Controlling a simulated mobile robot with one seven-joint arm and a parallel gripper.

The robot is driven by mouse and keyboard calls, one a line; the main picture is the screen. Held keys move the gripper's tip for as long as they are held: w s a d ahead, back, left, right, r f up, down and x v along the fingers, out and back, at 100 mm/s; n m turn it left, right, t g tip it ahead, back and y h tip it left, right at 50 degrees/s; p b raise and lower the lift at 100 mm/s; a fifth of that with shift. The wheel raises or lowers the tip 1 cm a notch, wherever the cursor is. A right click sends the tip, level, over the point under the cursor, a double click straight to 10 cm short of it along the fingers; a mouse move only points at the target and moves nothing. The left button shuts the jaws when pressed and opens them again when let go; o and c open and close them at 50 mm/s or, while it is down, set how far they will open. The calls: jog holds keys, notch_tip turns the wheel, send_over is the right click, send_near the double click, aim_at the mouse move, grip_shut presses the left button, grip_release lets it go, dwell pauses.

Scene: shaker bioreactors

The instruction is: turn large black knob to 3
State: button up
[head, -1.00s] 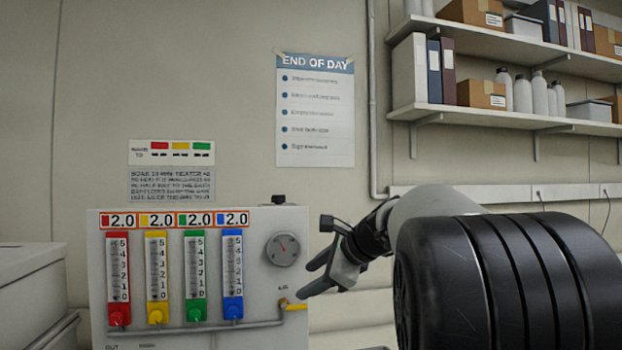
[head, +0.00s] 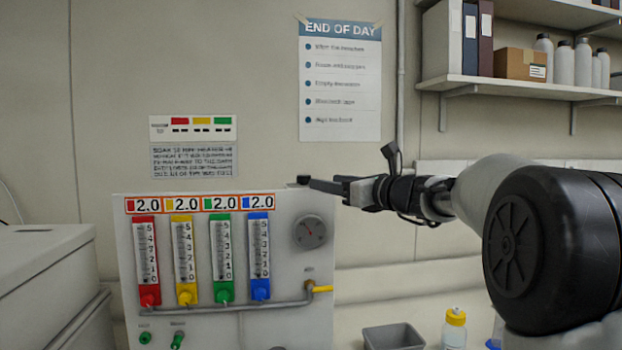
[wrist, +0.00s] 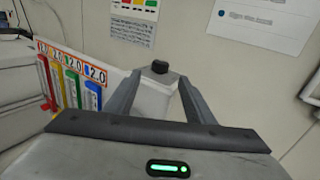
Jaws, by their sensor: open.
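A grey panel box (head: 215,325) stands at the left in the head view. A small black knob (head: 303,180) sits on top of its right end, and the knob also shows in the wrist view (wrist: 159,67). I cannot tell whether this is the large black knob, and no number scale is readable on it. My gripper (head: 322,186) is level with the box top, its fingers pointing left at the knob. In the wrist view, my gripper (wrist: 159,78) is open and empty. The knob appears between and just beyond the fingertips.
A grey bin (head: 393,337) and a yellow-capped bottle (head: 455,328) stand to the right. Shelves (head: 520,88) hang above. The wall lies close behind.

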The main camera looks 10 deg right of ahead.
aim_at(304, 179)
jog(key=p+x, duration=0.1)
jog(key=x, duration=0.7)
jog(key=shift+c, duration=0.3)
jog(key=c, duration=1)
